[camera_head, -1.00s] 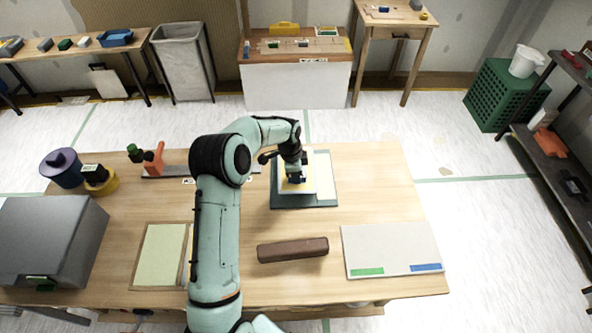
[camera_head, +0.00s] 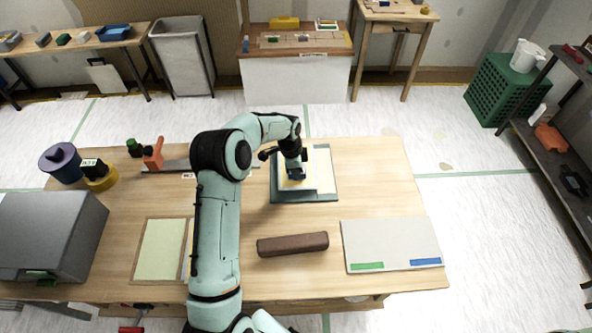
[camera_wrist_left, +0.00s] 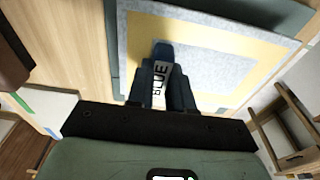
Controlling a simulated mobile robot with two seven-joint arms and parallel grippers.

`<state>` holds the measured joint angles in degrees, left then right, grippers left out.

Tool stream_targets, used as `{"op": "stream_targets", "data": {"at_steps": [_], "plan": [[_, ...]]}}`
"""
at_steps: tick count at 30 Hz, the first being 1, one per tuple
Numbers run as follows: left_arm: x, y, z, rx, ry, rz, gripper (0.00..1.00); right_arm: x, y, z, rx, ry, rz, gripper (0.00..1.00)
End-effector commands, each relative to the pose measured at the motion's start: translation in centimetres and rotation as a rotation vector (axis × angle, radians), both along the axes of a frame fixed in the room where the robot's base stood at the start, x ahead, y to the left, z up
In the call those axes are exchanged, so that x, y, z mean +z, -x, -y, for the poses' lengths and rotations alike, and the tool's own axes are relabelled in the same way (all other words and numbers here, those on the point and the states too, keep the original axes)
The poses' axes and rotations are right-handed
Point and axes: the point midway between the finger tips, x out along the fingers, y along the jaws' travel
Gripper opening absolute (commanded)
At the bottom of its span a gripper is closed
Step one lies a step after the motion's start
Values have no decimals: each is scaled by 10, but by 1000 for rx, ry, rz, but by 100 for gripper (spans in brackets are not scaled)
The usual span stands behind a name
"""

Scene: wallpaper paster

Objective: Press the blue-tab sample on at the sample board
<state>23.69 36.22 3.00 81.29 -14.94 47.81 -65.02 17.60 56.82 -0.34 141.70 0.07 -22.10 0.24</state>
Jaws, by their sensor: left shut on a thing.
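In the left wrist view my left gripper (camera_wrist_left: 166,88) is shut on a dark blue tab (camera_wrist_left: 162,51) with a white label reading BLUE. The tab stands over a grey speckled sheet (camera_wrist_left: 212,72) framed by a yellow band; where their edges touch is hard to tell. In the head view the gripper (camera_head: 295,176) is over a pale layered panel with yellow, on a dark green mat (camera_head: 325,197). The arm hides part of it. A pale board (camera_head: 385,240) with a green and a blue strip lies at the table's right front. My right gripper is out of view.
A brown bar (camera_head: 292,245) lies in front of the mat. A framed pale green sheet (camera_head: 161,248) and a grey box (camera_head: 45,235) are at left. An orange-handled tool (camera_head: 154,153) and a purple pot (camera_head: 61,163) stand behind. Bare tabletop is right of the mat.

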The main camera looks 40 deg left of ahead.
Motion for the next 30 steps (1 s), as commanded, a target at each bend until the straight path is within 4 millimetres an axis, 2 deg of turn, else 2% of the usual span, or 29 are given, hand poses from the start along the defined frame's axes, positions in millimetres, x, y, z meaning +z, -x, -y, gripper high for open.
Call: {"op": "stream_targets", "data": {"at_steps": [30], "plan": [[-22, 0, 0, 0, 0, 0, 0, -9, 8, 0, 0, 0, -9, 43]]}}
